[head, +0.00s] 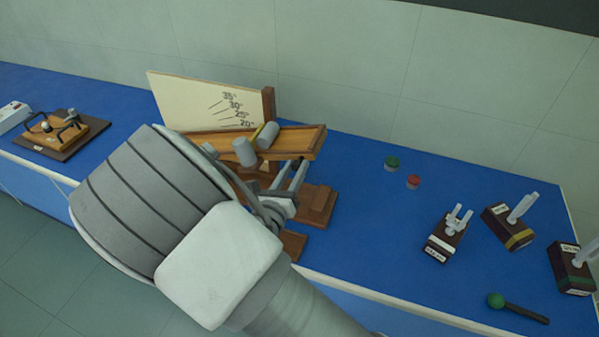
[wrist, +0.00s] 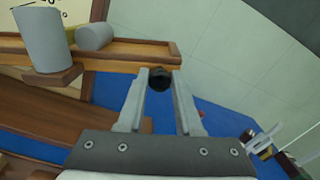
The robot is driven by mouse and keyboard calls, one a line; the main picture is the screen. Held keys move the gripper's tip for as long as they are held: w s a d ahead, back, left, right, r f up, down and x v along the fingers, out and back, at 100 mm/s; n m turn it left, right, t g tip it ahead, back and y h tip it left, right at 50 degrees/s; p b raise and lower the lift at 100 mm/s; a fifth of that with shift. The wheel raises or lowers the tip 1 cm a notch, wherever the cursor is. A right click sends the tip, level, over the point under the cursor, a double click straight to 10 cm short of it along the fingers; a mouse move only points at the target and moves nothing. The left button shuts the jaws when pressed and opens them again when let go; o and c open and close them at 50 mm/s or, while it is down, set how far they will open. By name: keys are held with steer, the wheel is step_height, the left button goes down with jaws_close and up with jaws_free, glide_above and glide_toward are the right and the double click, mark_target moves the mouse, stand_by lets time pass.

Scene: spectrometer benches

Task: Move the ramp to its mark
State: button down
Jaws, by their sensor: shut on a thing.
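The wooden ramp (head: 300,144) is a channel in front of a pale angle board (head: 195,100) marked 35°, 30°, 25° and 20°. My gripper (head: 296,168) is at the near side of the ramp's right end. In the wrist view, my gripper (wrist: 160,80) is shut on a dark round knob (wrist: 159,82) just below the ramp (wrist: 125,52). One grey cylinder (head: 268,135) lies on the ramp, and another grey cylinder (head: 245,152) stands upright nearer to me. My arm hides the ramp's lower left part, so I cannot tell which mark it meets.
Green (head: 392,163) and red (head: 413,181) buttons sit on the blue bench (head: 365,225). Several dark blocks with clear prongs, one of them a labelled block (head: 443,240), and a green-headed mallet (head: 520,307) are at right. A wooden apparatus (head: 55,130) is at left.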

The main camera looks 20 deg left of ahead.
steer(key=shift+a+r+n+p, duration=0.15)
steer(key=shift+a+r+p, duration=0.1)
steer(key=shift+r, duration=0.3)
steer(key=shift+a+r+n+p, duration=0.15)
steer(key=shift+a+r+p, duration=0.05)
steer(key=shift+r, duration=0.3)
steer(key=c, duration=0.6)
jaws_free()
steer(key=shift+f, duration=0.1)
steer(key=s+a+b, duration=0.1)
steer(key=s+b, duration=0.1)
steer(key=s, duration=1.5)
steer(key=shift+s, duration=0.2)
steer(key=shift+w, duration=0.1)
